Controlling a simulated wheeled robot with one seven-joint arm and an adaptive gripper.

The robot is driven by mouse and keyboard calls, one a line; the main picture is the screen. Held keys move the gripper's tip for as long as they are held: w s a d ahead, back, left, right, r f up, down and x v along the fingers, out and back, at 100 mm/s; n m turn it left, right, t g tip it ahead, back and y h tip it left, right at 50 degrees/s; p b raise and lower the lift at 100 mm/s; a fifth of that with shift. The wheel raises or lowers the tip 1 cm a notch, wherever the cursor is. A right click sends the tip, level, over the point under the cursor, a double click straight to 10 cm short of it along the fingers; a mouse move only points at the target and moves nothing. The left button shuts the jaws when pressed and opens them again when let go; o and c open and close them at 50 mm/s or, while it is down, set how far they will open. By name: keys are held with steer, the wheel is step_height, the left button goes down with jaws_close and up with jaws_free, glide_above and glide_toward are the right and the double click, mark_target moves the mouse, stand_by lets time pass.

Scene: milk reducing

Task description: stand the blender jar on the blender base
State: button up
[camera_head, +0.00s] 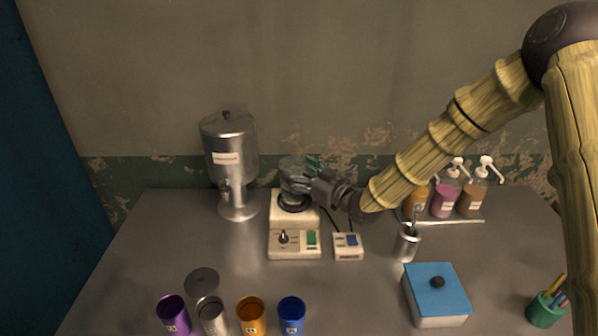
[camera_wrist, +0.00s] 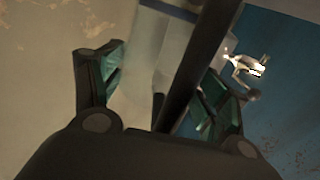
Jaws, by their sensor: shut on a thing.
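The blender jar (camera_head: 290,166) is a bluish, see-through vessel with a dark collar at its bottom, at the centre of the head view. It looks upright over the back part of the cream blender base (camera_head: 294,245). Whether the collar rests on the base or hovers just above it, I cannot tell. My gripper (camera_head: 313,184) reaches in from the right and is shut on the jar. In the wrist view the teal finger pads (camera_wrist: 160,92) stand on either side of the pale jar, and a dark bar crosses it.
A steel dispenser (camera_head: 231,155) stands just left of the base. A small control box (camera_head: 347,246) sits to its right. Pump bottles (camera_head: 444,200) on a tray, a steel cup (camera_head: 406,245) and a blue-lidded box (camera_head: 436,294) are further right. Coloured cups (camera_head: 250,315) line the front.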

steer(key=shift+f, duration=0.15)
steer(key=o, duration=1.8)
steer(key=shift+d, duration=0.1)
steer(key=b+v, duration=0.2)
steer(key=v, duration=1)
steer(key=shift+r+b, duration=0.2)
steer(key=shift+b, duration=0.15)
